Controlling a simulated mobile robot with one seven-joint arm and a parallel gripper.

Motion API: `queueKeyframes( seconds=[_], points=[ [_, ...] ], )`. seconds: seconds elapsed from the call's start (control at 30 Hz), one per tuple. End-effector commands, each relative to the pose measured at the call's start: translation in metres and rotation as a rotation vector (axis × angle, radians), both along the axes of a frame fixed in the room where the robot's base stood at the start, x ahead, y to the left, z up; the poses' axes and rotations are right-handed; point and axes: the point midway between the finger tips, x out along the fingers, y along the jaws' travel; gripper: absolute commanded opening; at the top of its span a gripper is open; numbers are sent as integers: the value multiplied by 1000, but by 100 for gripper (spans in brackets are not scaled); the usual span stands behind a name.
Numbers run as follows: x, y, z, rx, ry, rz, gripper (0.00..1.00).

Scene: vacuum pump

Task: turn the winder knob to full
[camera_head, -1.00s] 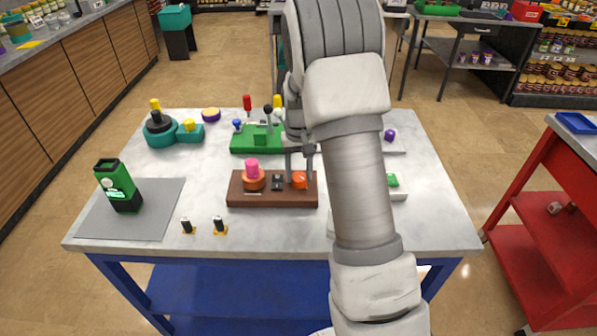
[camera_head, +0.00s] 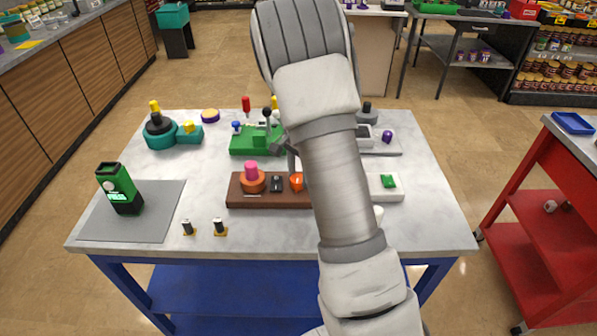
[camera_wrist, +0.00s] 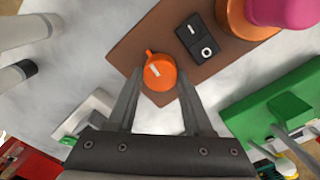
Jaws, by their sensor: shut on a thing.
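An orange knob (camera_wrist: 160,72) with a white line and a small pointer tab sits at the end of a brown board (camera_wrist: 130,47). I take it for the winder knob. It also shows in the head view (camera_head: 297,182), partly behind my arm. My gripper (camera_wrist: 160,76) has one finger on each side of the knob, shut on it. The white line is slanted in the wrist view. The knob is still seated on the board.
A black rocker switch (camera_wrist: 198,39) and a pink-topped orange button (camera_head: 252,174) share the board. A green base with upright levers (camera_head: 250,140) stands behind. A green handheld device (camera_head: 120,188) stands on a grey mat at left.

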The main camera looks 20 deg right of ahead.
Motion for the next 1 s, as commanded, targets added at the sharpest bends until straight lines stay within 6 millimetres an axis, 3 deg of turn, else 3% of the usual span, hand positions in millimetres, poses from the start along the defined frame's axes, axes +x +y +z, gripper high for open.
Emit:
queueKeyframes(
  seconds=[0.6, 1.0],
  points=[
    [-1, 0, 3, -1, -3, -578, 0],
    [-2, 0, 2, 0, -3, -844, 0]
  ],
)
